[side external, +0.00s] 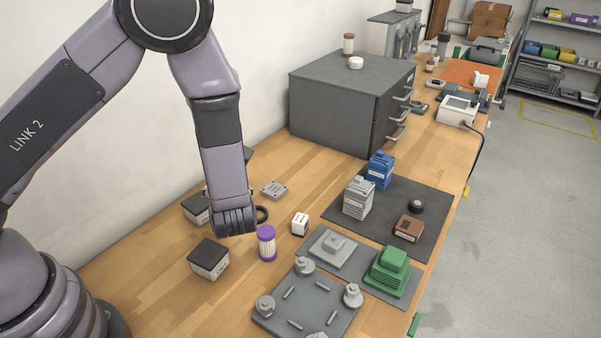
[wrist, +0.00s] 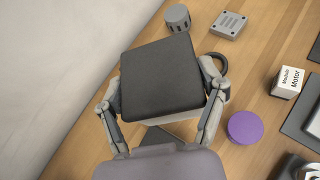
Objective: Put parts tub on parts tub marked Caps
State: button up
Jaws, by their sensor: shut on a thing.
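My gripper (wrist: 160,98) is shut on a parts tub (wrist: 160,72) with a flat dark lid and pale sides, one finger on each side. In the side view my wrist hides most of my gripper; a tub (side external: 195,209) shows partly behind it, apparently the held one. Whether it is clear of the table is hard to tell. A second tub (side external: 208,258), white with a dark lid, stands on the table nearer the side camera. A dark patch (wrist: 165,137) below the held tub in the wrist view looks like its lid. I cannot read "Caps" on either.
A purple-capped filter (side external: 267,243), a white Motor block (side external: 300,223), a black ring (side external: 262,214) and a grey plate (side external: 274,190) are close on the right. A grey cylinder (wrist: 178,18) stands beyond the held tub. The wall (wrist: 50,70) is at left. Bare wood lies left of the second tub.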

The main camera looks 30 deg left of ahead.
aim_at(208, 253)
jog(key=s+f+n+g, duration=0.1)
jog(key=s, duration=0.1)
jog(key=s+f+n+g+y, duration=0.1)
jog(key=s+n, duration=0.1)
jog(key=s, duration=0.1)
jog(key=s+f+n+g+y, duration=0.1)
jog(key=s+g, duration=0.1)
jog(key=s, duration=0.1)
jog(key=shift+a+f+n, duration=0.15)
jog(key=shift+a+n, duration=0.05)
jog(key=shift+n, duration=0.1)
jog(key=shift+f, duration=2.15)
jog(key=shift+f, duration=0.2)
jog(key=o, duration=1.2)
jog(key=shift+r, duration=0.2)
